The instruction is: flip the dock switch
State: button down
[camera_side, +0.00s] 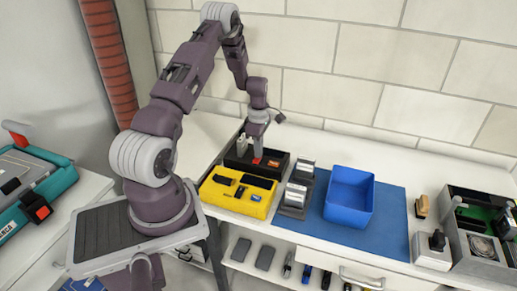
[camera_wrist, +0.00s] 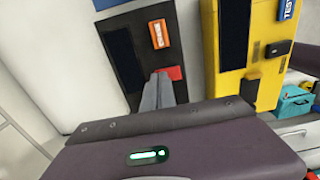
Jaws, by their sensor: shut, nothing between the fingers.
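A black dock box (camera_side: 240,161) stands at the back of the bench, near the wall. In the wrist view its dark top face (camera_wrist: 130,75) carries an orange switch (camera_wrist: 158,33) with pale markings and a flat red patch (camera_wrist: 171,73). My gripper (camera_side: 257,152) points down over the black box. Its fingers are shut and empty, and in the wrist view the fingertips (camera_wrist: 160,75) overlap the edge of the red patch, apart from the orange switch in the picture. I cannot tell whether the tips touch the surface. The switch's setting is too small to read.
A yellow device (camera_side: 228,197) with dark panels sits directly in front of the black box. A grey holder (camera_side: 293,210) with pale blocks and a blue bin (camera_side: 348,212) stand to the right. A blue mat (camera_side: 390,215) lies under the bin. A tool tray (camera_side: 460,255) is far right.

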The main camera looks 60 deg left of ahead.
jog(key=shift+f, duration=0.2)
jog(key=shift+s, duration=0.1)
jog(key=shift+s+d+r, duration=0.25)
jog(key=shift+s+d, duration=0.25)
jog(key=shift+d, duration=0.05)
notch_tip(320, 180, up, 14)
dwell(0.5)
